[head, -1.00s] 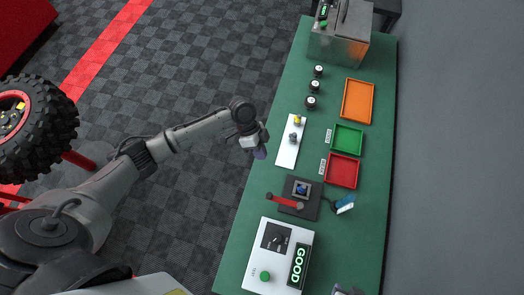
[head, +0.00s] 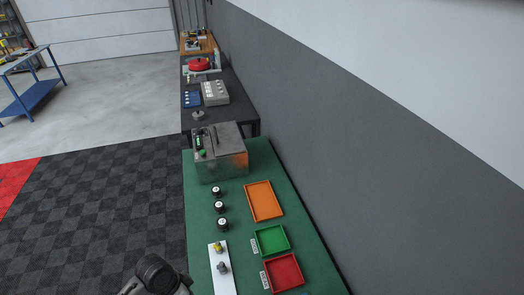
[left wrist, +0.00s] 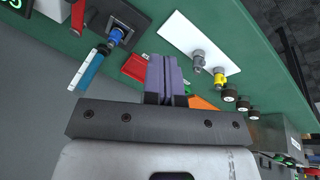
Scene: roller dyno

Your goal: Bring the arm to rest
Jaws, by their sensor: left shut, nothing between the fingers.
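My left gripper (left wrist: 168,72) shows in the left wrist view with its purple fingers together and nothing between them. It is apart from the things on the green bench (head: 200,165). In the head view only a dark joint of my left arm shows at the bottom edge, left of the bench; the fingers are out of that frame. My right gripper is in neither current view.
The bench holds a white plate (head: 217,284) with yellow-topped and grey fittings, black knobs (head: 219,207), orange (head: 265,201), green (head: 272,240) and red (head: 284,272) trays and a metal box (head: 225,165). A wall is right; checkered floor (head: 95,205) is clear left.

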